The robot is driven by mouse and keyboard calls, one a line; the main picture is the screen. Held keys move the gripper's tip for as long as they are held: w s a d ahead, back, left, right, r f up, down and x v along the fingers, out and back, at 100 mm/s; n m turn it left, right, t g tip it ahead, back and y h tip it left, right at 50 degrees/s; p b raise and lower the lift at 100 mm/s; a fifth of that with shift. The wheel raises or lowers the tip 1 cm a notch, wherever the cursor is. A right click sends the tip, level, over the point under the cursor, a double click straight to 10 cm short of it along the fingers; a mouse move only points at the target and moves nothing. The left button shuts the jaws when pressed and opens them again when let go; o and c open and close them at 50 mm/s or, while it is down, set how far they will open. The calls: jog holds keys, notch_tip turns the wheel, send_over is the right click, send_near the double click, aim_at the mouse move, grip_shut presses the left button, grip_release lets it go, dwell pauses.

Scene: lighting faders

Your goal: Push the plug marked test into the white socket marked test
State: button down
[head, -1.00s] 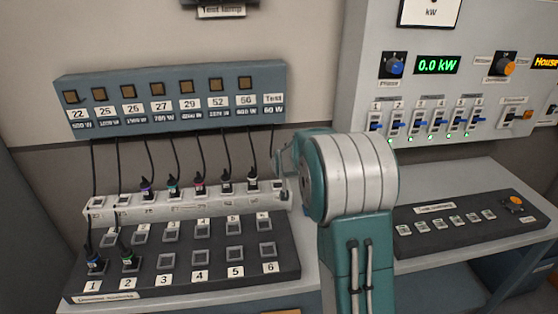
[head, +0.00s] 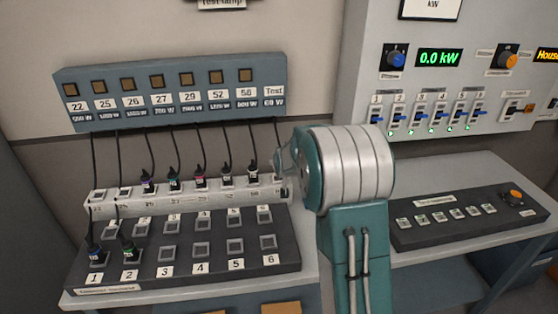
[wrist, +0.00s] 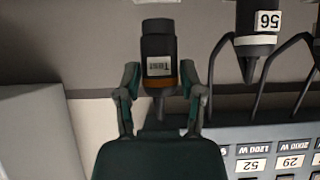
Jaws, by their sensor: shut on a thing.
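In the wrist view the plug marked test (wrist: 158,50), dark with an orange-brown band and a white label, sits between the fingers of my gripper (wrist: 159,78), which is shut on it. In the head view my gripper (head: 282,160) is at the right end of the white socket strip (head: 150,207), beside the hanging cords. The held plug is mostly hidden there by my gripper. The strip's right end is partly covered, and I cannot make out the socket marked test or whether the plug touches it.
The plug marked 56 (wrist: 258,30) is close beside the held plug; other corded plugs stand along the strip. The blue-grey lamp box (head: 180,70) hangs behind. The dark numbered panel (head: 220,275) lies in front. A fader cabinet (head: 450,90) and a dark console (head: 470,225) are at right.

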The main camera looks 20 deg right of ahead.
jog(key=shift+f, duration=1.75)
dwell(2.0)
jog(key=shift+c, duration=0.7)
grip_release()
jog(key=shift+r, duration=0.1)
jog(key=shift+s+r, duration=0.15)
jog(key=shift+s, duration=0.1)
jog(key=v, duration=1.1)
jog(key=shift+a, duration=0.2)
jog(key=s+a+r+n+g+y, duration=0.1)
jog(key=s+a+r, duration=0.35)
jog(key=s, duration=0.35)
jog(key=s+a+r+n+g+y, duration=0.1)
jog(key=s+a+r, duration=0.2)
jog(key=s+a, duration=0.3)
jog(key=s+a+n+g, duration=0.1)
jog(key=s+a+g, duration=0.2)
jog(key=s, duration=1.5)
jog(key=shift+a+y, duration=0.4)
jog(key=shift+a, duration=0.1)
